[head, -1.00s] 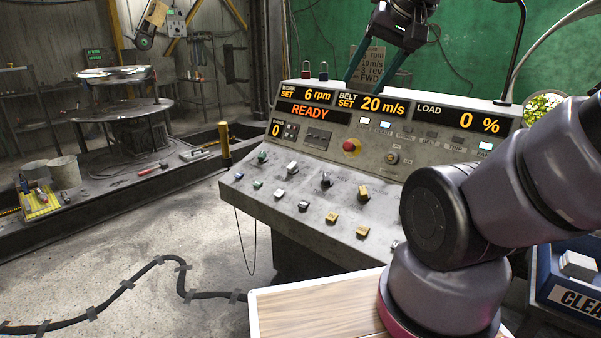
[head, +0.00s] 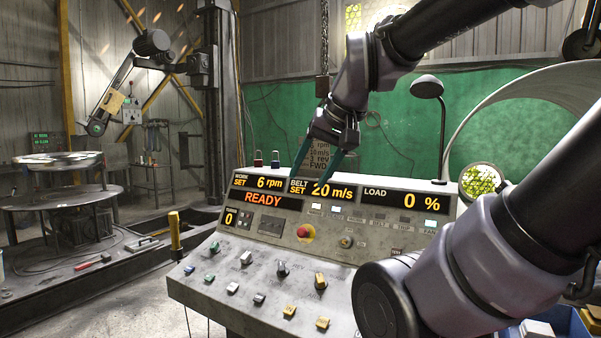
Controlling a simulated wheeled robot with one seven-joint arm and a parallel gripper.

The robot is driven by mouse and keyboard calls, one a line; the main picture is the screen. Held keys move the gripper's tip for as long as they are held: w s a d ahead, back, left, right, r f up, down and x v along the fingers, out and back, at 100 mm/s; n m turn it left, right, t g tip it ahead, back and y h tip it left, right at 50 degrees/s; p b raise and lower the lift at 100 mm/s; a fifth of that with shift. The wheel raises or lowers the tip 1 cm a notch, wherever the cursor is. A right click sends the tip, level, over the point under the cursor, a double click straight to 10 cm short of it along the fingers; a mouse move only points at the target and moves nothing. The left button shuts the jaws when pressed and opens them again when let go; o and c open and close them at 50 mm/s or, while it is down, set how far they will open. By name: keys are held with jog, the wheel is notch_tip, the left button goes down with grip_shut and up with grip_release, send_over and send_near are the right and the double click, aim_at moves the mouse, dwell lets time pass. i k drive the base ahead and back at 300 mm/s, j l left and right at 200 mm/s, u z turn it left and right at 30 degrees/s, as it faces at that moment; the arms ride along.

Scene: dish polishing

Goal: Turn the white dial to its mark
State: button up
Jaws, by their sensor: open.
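The white dial (head: 246,257) sits in the upper row of knobs on the console's sloping panel, between a green knob (head: 214,247) and a black one (head: 282,268). It is small here, and I cannot read its pointer angle or its mark. My gripper (head: 316,172) hangs fingers down near the console's top, in front of the displays' upper edge in the picture. Its two teal fingers are spread and empty. It is up and to the right of the white dial, well apart from it.
The console (head: 345,268) also has a red emergency button (head: 305,232), a yellow knob (head: 320,281) and a lower row of several small switches. The display (head: 267,200) reads READY. A lamp (head: 427,88) stands behind at the right. My arm covers the panel's right part.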

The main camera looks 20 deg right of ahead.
aim_at(247, 259)
jog(key=i+j, duration=0.2)
jog(key=j, duration=0.2)
jog(key=i+j, duration=0.15)
jog(key=j, duration=0.25)
jog(key=i+j, duration=0.2)
jog(key=j, duration=0.15)
